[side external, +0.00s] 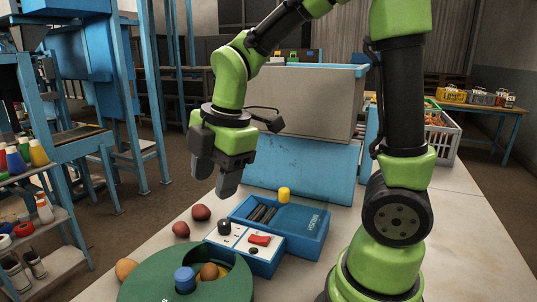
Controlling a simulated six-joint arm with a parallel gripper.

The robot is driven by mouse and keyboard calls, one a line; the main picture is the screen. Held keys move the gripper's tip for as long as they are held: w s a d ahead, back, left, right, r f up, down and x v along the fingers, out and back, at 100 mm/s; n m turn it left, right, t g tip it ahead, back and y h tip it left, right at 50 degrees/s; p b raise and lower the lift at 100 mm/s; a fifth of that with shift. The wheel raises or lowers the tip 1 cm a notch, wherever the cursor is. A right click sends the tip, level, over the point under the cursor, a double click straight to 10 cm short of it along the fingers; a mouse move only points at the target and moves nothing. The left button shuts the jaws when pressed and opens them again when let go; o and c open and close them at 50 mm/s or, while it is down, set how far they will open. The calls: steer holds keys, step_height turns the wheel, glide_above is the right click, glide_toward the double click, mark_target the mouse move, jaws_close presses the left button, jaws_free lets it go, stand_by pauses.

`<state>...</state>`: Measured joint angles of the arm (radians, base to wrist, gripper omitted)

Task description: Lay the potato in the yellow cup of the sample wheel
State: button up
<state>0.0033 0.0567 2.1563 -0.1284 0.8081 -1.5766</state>
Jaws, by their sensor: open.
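The green sample wheel (150,284) is at the bottom of the view, cut off by the frame edge. A blue round knob (185,275) stands up near its middle. Right of the knob, a brown potato (209,271) sits in an opening of the wheel, with a bit of the yellow cup (223,272) showing beside it. The potato's lower part is hidden, so how deep it rests is not clear. My gripper (216,178) is open and empty, pointing down, well above the table and the wheel and apart from the potato.

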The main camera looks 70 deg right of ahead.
steer(key=s+a+r+m+t, duration=0.1)
steer(key=s+r+m+t, duration=0.1)
steer(key=s+m, duration=0.3)
steer(key=s+a+r+m+t+y, duration=0.1)
steer(key=s+r+m, duration=0.3)
steer(key=m, duration=1)
steer(key=shift+s+r+t, duration=0.4)
steer(key=shift+s+t, duration=0.3)
steer(key=shift+s, duration=0.35)
